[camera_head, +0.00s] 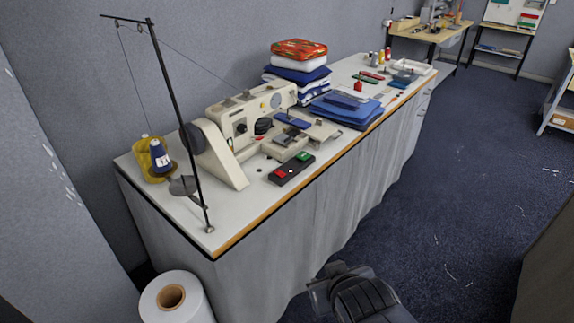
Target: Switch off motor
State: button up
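A dark switch box (291,168) lies on the table's front part, before the sewing machine. A red button (280,174) is on its left end and a green button (303,156) on its right end. The cream sewing machine (247,117) stands behind the box. The motor itself cannot be made out. My dark gripper (338,278) is low in the picture, in front of the table's cloth side and apart from the switch box. Its fingers are too unclear to tell whether they are open.
A thread stand (177,110) rises at the table's left end, beside a blue thread cone (160,158). Folded blue cloth (345,108) lies right of the machine. A white roll (177,298) stands on the floor at lower left.

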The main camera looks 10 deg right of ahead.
aim_at(278, 172)
jog(key=i+j+z, duration=0.15)
jog(key=i+z, duration=0.35)
jog(key=i, duration=0.45)
